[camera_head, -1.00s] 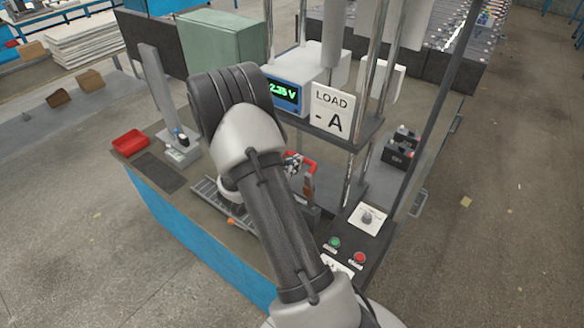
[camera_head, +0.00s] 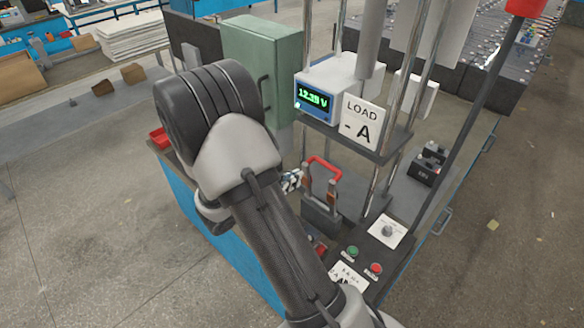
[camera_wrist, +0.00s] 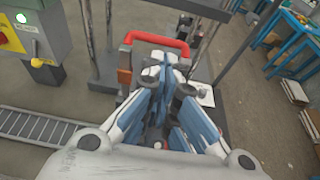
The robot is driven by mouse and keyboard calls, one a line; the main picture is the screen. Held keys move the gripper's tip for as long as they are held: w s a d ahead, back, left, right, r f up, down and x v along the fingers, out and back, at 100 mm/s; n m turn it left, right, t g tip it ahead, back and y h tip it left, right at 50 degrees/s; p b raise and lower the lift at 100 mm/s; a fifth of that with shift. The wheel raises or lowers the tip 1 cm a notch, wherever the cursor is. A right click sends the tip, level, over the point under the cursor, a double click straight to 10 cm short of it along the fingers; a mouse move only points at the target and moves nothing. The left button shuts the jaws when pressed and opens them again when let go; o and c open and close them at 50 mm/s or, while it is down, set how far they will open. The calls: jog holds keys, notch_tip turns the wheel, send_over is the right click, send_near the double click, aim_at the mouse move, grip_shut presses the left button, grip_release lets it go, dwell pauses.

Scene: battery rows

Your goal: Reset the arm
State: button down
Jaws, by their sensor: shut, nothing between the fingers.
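My gripper (camera_wrist: 166,72) is shut and empty in the wrist view, its blue and white fingers together. It appears in front of a red handle (camera_wrist: 157,44) on a dark frame; I cannot tell whether they touch. In the head view my arm crosses the middle and hides much of the bench. A small part of my gripper (camera_head: 291,181) shows past it, just left of the red handle (camera_head: 323,168).
A meter (camera_head: 315,98) reading about 12.39 V and a "LOAD - A" sign (camera_head: 361,123) stand above the bench among metal posts. Dark batteries (camera_head: 426,166) sit at right. Green and red buttons (camera_head: 363,260) are near the front. A roller track (camera_wrist: 40,127) shows in the wrist view.

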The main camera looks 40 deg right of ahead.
jog(key=shift+w+a, duration=0.1)
jog(key=s+a+r+m+g+y+b, duration=0.1)
jog(key=s+a+r+m+y+b, duration=0.1)
jog(key=s+a+r+m+y, duration=0.3)
jog(key=s+a+r+m+g+b, duration=0.2)
jog(key=s+r+m, duration=0.1)
jog(key=s+m, duration=0.35)
jog(key=s+a+r+m+t+y+b, duration=0.1)
jog(key=s+a+m+t+y+b, duration=0.1)
jog(key=a, duration=0.7)
jog(key=s+a+m+t+y+b, duration=0.2)
jog(key=s+a+m+t+y, duration=0.2)
jog(key=a+y, duration=0.3)
jog(key=shift+s+a+r+m, duration=0.35)
jog(key=shift+s+a+m, duration=0.35)
jog(key=shift+a, duration=0.55)
